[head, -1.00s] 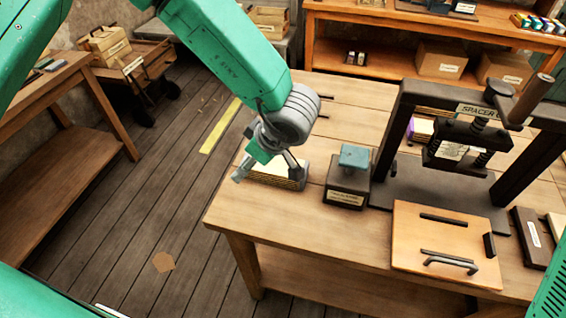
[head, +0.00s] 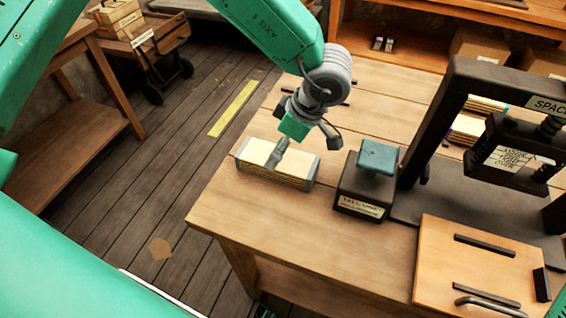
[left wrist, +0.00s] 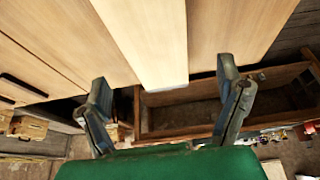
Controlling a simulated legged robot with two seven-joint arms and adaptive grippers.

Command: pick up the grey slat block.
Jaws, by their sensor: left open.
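A block of stacked pale slats with grey ends (head: 256,174) lies on the front left part of the wooden table (head: 225,207). It is the only slatted block with grey on it that I make out. My left gripper (head: 305,147) is open and empty above the block's back right side. One grey finger overlaps the block's top in the head view; I cannot tell whether it touches. In the left wrist view the open fingers (left wrist: 163,92) show on both sides of a pale strip (left wrist: 158,50), which I cannot surely identify. My right gripper is not in view.
A dark pedestal with a teal top (head: 378,157) stands close to the right of the block. Beyond it is the dark press frame (head: 428,125). A wooden board with dark handles (head: 440,262) lies front right. The table is bare in front of the block.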

